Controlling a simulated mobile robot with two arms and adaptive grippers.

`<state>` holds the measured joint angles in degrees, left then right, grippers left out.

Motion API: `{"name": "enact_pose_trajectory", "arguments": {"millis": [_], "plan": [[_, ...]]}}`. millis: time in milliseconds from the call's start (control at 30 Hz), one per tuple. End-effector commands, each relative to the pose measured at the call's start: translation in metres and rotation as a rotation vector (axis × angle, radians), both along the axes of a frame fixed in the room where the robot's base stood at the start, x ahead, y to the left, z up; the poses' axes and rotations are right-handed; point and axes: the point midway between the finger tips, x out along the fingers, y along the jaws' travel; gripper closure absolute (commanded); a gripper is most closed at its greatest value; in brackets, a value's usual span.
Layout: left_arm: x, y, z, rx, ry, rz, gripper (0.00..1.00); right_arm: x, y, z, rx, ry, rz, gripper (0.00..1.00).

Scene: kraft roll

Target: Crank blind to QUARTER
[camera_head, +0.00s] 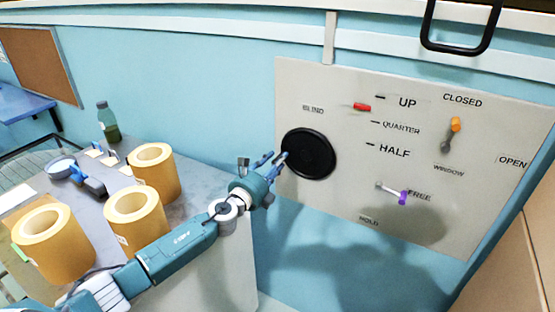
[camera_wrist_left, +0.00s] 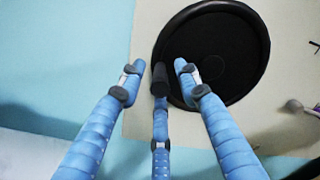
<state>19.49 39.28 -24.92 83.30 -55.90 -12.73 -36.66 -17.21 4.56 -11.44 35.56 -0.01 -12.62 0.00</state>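The black round blind crank (camera_head: 308,153) is on the left of the pale wall panel, under the label BLIND. In the left wrist view its disc (camera_wrist_left: 225,50) fills the upper middle, with a dark knob (camera_wrist_left: 160,79) at its left edge. My left gripper (camera_head: 280,158) is at the disc's left edge. Its blue fingers (camera_wrist_left: 157,85) are spread on both sides of the knob, with a gap visible; contact of the lower finger is unclear. The red marker (camera_head: 361,107) is between the UP and QUARTER (camera_head: 401,128) ticks. My right gripper is not in view.
An orange window lever (camera_head: 455,125) and a purple-tipped lever (camera_head: 402,197) near FREE are on the panel's right. Several kraft rolls (camera_head: 153,172), a green bottle (camera_head: 108,122) and a tape dispenser (camera_head: 88,180) stand on the grey table at left, close to my left arm.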

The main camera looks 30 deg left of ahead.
Motion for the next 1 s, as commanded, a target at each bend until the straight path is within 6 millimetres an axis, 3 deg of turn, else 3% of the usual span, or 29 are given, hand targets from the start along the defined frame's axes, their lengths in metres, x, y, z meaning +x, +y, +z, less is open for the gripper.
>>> {"name": "enact_pose_trajectory", "arguments": {"millis": [400, 600, 1000], "plan": [[0.009, -0.001, -0.001, 0.000, 0.001, -0.001, 0.67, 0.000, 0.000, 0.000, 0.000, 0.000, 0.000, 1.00], [0.009, -0.001, -0.001, 0.000, 0.001, -0.001, 1.00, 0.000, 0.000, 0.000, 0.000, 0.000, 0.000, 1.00], [0.014, -0.001, 0.002, 0.020, 0.000, -0.002, 1.00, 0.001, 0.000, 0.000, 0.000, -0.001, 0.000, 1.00]]}}
